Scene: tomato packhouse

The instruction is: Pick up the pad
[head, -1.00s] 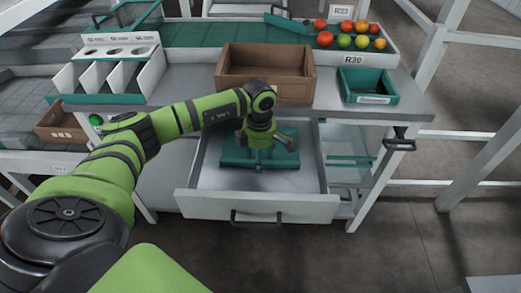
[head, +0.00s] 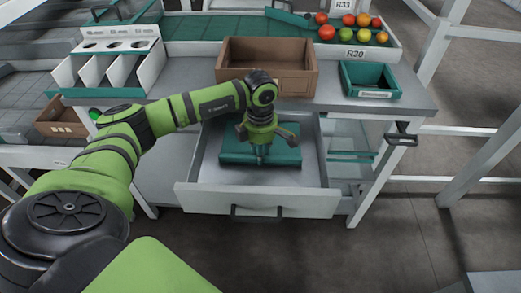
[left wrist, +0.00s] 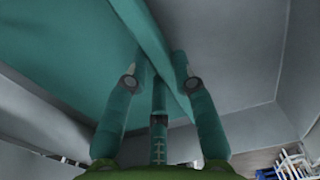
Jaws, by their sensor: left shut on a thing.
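The pad (head: 234,147) is a flat teal block with a raised ridge, inside the open grey drawer (head: 190,199). It fills the left of the left wrist view (left wrist: 55,45). My left gripper (head: 262,158) points down over the pad. In the left wrist view my left gripper (left wrist: 161,62) has one finger on each side of the ridge and is shut on it. I cannot tell whether the pad is clear of the drawer floor. The fingertips are partly hidden in the head view. My right gripper is not in view.
A brown box (head: 268,82) and a small teal bin (head: 371,93) stand on the bench above the drawer. Several tomatoes (head: 345,30) lie at the back right. A white divided rack (head: 118,83) stands at the left. The drawer has bare floor around the pad.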

